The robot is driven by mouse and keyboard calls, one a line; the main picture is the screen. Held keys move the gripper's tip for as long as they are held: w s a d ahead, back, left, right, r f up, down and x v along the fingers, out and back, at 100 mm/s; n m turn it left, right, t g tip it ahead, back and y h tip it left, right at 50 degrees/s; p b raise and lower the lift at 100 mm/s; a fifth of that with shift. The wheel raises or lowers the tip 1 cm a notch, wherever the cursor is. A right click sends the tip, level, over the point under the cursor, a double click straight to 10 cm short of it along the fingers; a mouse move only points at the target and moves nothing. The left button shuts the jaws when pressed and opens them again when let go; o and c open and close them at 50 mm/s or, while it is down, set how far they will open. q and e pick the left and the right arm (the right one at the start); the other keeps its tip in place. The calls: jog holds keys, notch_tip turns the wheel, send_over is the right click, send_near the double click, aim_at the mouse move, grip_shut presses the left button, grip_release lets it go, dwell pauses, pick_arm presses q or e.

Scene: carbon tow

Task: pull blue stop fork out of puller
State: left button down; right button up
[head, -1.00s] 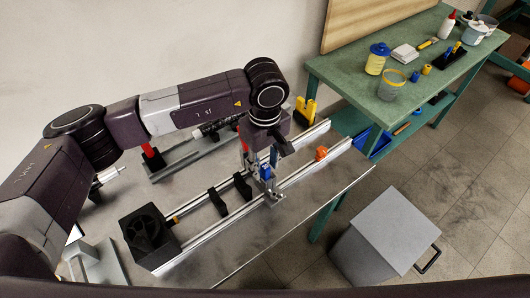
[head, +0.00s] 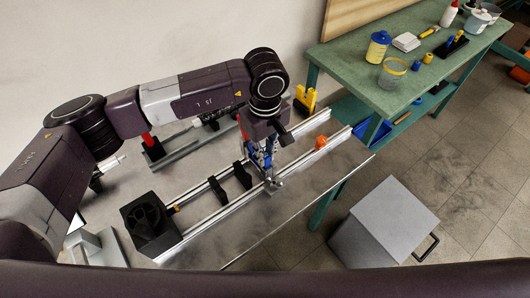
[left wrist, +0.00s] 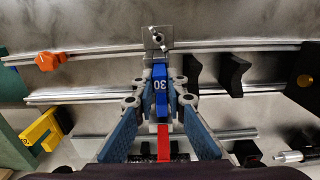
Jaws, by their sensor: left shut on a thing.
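The gripper is shut on the fork. The fork's far end lies close to a small metal bracket (left wrist: 158,38) on the puller; I cannot tell whether they touch. The bracket also shows in the head view (head: 273,186). My right gripper is not in view.
Black blocks (head: 243,173) stand across the rails, with a black fan-like housing (head: 148,222) at their left end. An orange knob (head: 321,142) and a yellow part (head: 306,100) stand nearby. A green bench (head: 345,65) and grey bin (head: 385,225) are at right.

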pick_arm(q)
jog(key=shift+r, duration=0.2)
jog(key=shift+r, duration=0.45)
jog(key=shift+r+p, duration=0.45)
jog(key=shift+r, duration=0.45)
jog(key=shift+r+p, duration=0.3)
jog(key=shift+r, duration=0.65)
jog(key=shift+r, duration=0.2)
jog(key=shift+r, duration=1.35)
